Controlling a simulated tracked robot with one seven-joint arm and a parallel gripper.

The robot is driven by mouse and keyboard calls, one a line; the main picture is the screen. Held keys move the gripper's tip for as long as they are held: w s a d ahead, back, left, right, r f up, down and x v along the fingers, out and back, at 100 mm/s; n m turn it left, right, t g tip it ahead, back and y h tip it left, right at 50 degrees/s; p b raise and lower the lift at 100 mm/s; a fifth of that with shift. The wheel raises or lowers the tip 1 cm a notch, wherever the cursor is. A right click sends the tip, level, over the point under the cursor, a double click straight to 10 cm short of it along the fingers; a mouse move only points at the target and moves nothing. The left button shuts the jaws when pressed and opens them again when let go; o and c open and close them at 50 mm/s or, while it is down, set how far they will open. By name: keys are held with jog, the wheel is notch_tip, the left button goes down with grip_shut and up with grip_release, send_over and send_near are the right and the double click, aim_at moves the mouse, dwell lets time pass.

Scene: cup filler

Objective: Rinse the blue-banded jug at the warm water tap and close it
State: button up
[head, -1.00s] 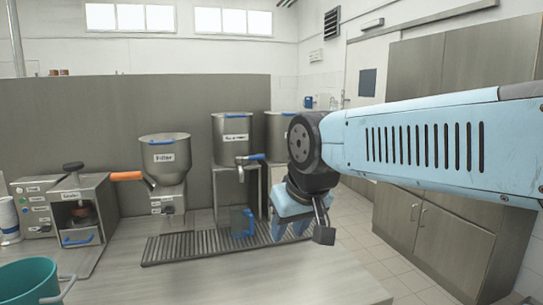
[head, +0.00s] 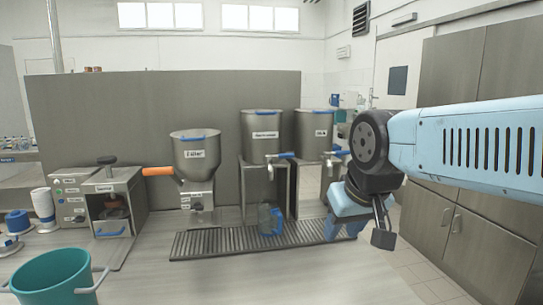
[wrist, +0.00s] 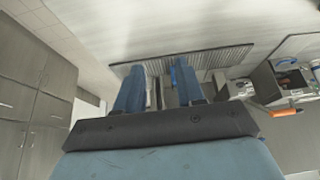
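The blue-banded jug (head: 269,219) stands upright on the drip grate (head: 215,242), below the left raised tank (head: 262,130). That tank's label is too small to read surely. Its tap (head: 282,155) has a blue lever pointing right; I cannot tell whether water runs. My gripper (head: 345,226) is right of the jug, near the grate's right end, apart from it. In the wrist view my gripper (wrist: 160,88) has its two blue fingers spread with nothing held. A small blue patch beside the right finger may be the jug.
A second tank (head: 317,128) with a blue-levered tap stands at right. A hopper (head: 194,150), a machine with an orange handle (head: 158,171) and a teal bucket (head: 55,278) are to the left.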

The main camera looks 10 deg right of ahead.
jog(key=shift+o, duration=0.3)
jog(key=shift+o, duration=0.8)
jog(key=shift+w+r, duration=0.15)
jog(key=shift+r, duration=0.05)
jog(key=w+r+n, duration=0.1)
jog(key=w+r, duration=0.2)
jog(key=w, duration=0.1)
jog(key=w+r+n+h, duration=0.1)
jog(key=w+r+n, duration=0.1)
jog(key=w+r, duration=0.1)
jog(key=w+r+n+g, duration=0.1)
jog(key=w+r+n, duration=0.1)
jog(key=w+r, duration=0.1)
jog(key=shift+w+a+r, duration=0.1)
jog(key=shift+w+a, duration=0.05)
jog(key=shift+w, duration=0.65)
notch_tip(320, 180, up, 5)
jog(key=n+g+h, duration=0.3)
jog(key=n+h, duration=0.1)
jog(key=n, duration=0.8)
send_over(281, 156)
jog(key=s+a, duration=0.2)
jog(key=a, duration=0.2)
jog(key=x, duration=1.3)
jog(key=shift+w+a+f, duration=0.25)
jog(key=shift+w+f, duration=0.1)
jog(key=shift+f, duration=0.15)
grip_shut()
